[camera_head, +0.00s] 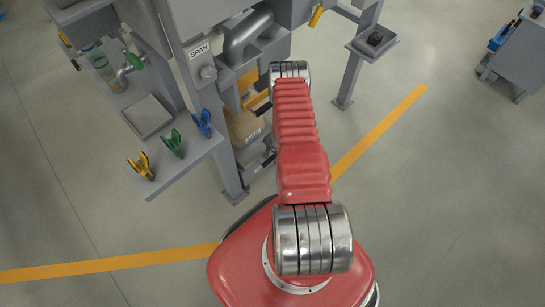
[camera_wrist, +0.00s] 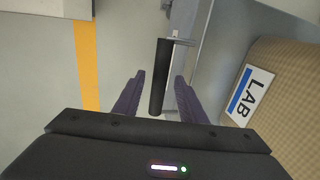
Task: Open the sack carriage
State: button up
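My gripper (camera_wrist: 159,78) is open in the wrist view, its two dark purple fingers on either side of a black bar handle (camera_wrist: 158,62). A gap shows between the handle and each finger. The handle hangs from a metal bracket (camera_wrist: 181,41) on a grey panel or frame edge, which I take as part of the sack carriage. A tan sack (camera_wrist: 291,105) with a white and blue LAB label (camera_wrist: 250,94) is to the right. In the head view the sack (camera_head: 241,124) stands under the grey machine, partly behind my arm, which mostly hides my gripper.
A grey frame leg (camera_head: 225,165) and a side shelf with yellow, green and blue clips (camera_head: 172,143) stand left of my arm. A SPAN sign (camera_head: 199,50) is above. Yellow floor tape (camera_head: 120,261) crosses the floor. Open floor lies to the right.

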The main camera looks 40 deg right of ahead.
jog(key=shift+f, duration=0.3)
jog(key=shift+c, duration=0.3)
grip_shut()
